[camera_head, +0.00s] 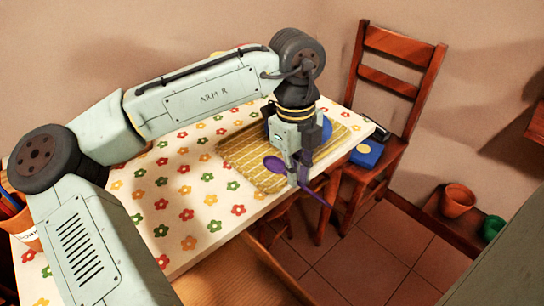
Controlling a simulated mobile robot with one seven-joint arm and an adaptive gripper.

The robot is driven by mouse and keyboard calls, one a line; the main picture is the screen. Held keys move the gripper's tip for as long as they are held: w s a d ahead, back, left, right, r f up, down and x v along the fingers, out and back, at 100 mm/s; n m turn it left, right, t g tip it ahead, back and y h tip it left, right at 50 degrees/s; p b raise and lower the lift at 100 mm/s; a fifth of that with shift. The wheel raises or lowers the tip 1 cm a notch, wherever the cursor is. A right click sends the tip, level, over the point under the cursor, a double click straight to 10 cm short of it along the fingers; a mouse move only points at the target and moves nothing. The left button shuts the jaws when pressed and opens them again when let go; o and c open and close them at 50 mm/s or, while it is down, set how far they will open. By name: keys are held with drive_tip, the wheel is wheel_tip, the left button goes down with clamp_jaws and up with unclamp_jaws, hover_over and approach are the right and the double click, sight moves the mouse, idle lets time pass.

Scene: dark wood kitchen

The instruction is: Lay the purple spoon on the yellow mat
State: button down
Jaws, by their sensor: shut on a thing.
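The purple spoon (274,164) is held in my gripper (298,182), which is shut on its handle. The spoon's bowl shows to the left of the fingers and its handle end sticks out to the lower right. The yellow mat (244,157) lies on the flowered tabletop at the table's right end. My gripper is in front of the mat's near right part and hides some of it. The bowl of the spoon appears over the mat. I cannot tell how high the spoon is above it.
A blue round item (322,129) sits on the mat, partly hidden behind my gripper. A wooden chair (398,85) with a blue item (366,154) on its seat stands beyond the table's right end. A pot with pencils (26,225) is at the left.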

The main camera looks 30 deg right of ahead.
sight(269, 157)
drive_tip(key=w, duration=0.5)
drive_tip(key=w+p, duration=0.1)
drive_tip(key=w, duration=0.1)
drive_tip(key=shift+w+a+f, duration=0.2)
drive_tip(key=shift+a+f, duration=0.05)
drive_tip(key=shift+f, duration=0.05)
drive_tip(key=f, duration=0.1)
drive_tip(key=w+f+p, duration=0.1)
drive_tip(key=f, duration=0.1)
drive_tip(key=shift+w+f, duration=0.1)
drive_tip(key=shift+f, duration=0.25)
drive_tip(key=shift+f, duration=0.15)
drive_tip(key=c, duration=1.8)
unclamp_jaws()
drive_tip(key=shift+o, duration=0.2)
wheel_tip(269, 157, up, 12)
drive_tip(key=w, duration=0.1)
drive_tip(key=shift+a+b, duration=0.15)
drive_tip(key=shift+b, duration=0.15)
